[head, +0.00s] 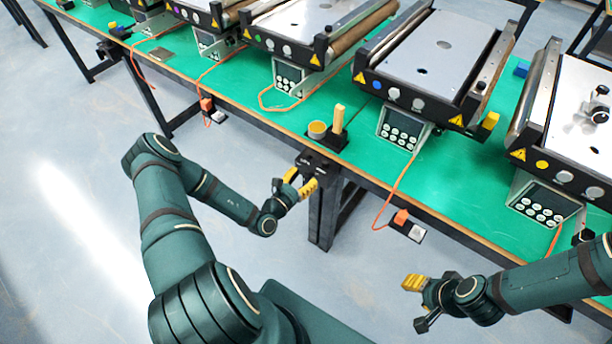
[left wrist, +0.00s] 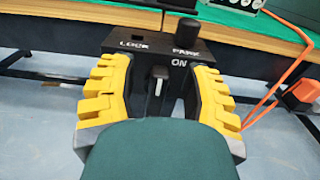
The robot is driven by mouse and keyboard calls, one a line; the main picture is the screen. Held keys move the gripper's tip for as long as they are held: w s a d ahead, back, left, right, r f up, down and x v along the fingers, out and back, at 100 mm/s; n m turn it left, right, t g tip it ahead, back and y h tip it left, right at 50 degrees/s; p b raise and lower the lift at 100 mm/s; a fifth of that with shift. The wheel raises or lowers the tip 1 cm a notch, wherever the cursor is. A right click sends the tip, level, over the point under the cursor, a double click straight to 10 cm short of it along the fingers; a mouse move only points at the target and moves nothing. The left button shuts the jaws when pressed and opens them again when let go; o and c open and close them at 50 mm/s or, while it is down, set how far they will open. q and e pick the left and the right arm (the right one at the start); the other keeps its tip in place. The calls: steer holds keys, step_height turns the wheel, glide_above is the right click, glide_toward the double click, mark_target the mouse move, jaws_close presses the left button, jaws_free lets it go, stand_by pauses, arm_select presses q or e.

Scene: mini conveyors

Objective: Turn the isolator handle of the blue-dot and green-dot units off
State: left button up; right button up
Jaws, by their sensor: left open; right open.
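The blue-dot unit (head: 430,60) is a mini conveyor at the middle right of the table, its blue dot on the front rail. A conveyor further left has a small dot that looks green (head: 247,33). A black isolator box (left wrist: 155,45) marked LOCK, PARK and ON fills the top of the left wrist view. My right gripper (head: 420,304) is open and empty, low in front of the table.
The green table (head: 465,180) carries several conveyors with keypads. Orange cables hang over the front edge to a plug (head: 401,217). A yellow-dot conveyor (head: 570,130) stands at the right. Floor in front is clear.

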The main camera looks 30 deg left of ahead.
arm_select(q)
steer(key=shift+w, duration=0.65)
jaws_close()
